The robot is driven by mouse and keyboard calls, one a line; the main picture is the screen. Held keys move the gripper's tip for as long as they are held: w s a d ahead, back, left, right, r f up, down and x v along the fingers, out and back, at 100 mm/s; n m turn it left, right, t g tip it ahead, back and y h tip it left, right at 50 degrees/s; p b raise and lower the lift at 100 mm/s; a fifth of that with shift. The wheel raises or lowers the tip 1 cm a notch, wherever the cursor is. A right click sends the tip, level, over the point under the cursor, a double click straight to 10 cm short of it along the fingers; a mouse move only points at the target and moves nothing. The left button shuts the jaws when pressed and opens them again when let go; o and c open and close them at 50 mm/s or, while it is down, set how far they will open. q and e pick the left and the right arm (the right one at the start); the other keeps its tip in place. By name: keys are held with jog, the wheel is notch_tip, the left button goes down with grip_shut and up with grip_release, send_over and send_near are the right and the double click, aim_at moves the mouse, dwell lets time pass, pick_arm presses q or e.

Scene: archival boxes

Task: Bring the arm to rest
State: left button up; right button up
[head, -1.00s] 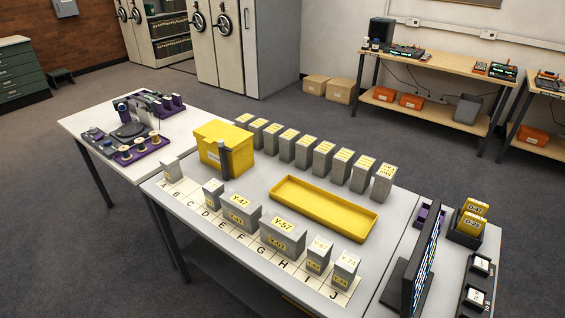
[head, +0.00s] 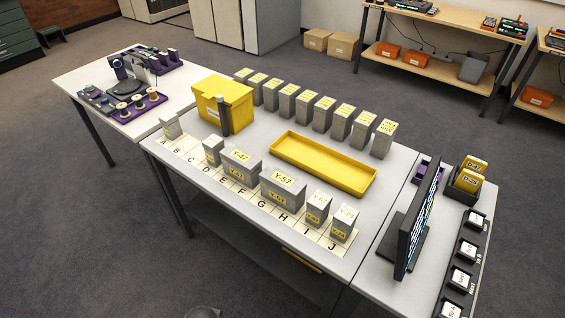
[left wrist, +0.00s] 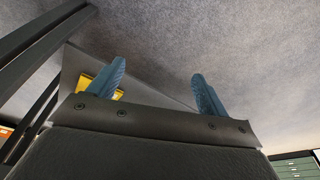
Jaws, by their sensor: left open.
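My left gripper (left wrist: 158,88) shows in the left wrist view with its two blue fingers wide apart and nothing between them. Grey carpet and table legs lie beyond it, and no box is near the fingers. In the head view neither gripper can be made out; only a small dark rounded piece, likely mine, shows at the bottom edge. The archival boxes stand on the grey table (head: 240,138): a front row on the lettered strip, including the Y-57 box (head: 283,191), and a back row of several grey boxes (head: 322,110).
A yellow tray (head: 322,185) lies mid-table and a yellow bin (head: 221,100) stands to its left. A monitor (head: 417,220) and a rack of labelled keys (head: 466,250) are at the right. A white table (head: 75,78) with tools is at the left. Carpet in front is free.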

pick_arm(q)
jog(key=s+f, duration=0.3)
jog(key=f, duration=0.7)
jog(key=s+d+f+g, duration=0.1)
jog(key=s+f, duration=0.2)
jog(key=f, duration=0.8)
jog(key=shift+s+d, duration=0.2)
jog(key=shift+d, duration=0.05)
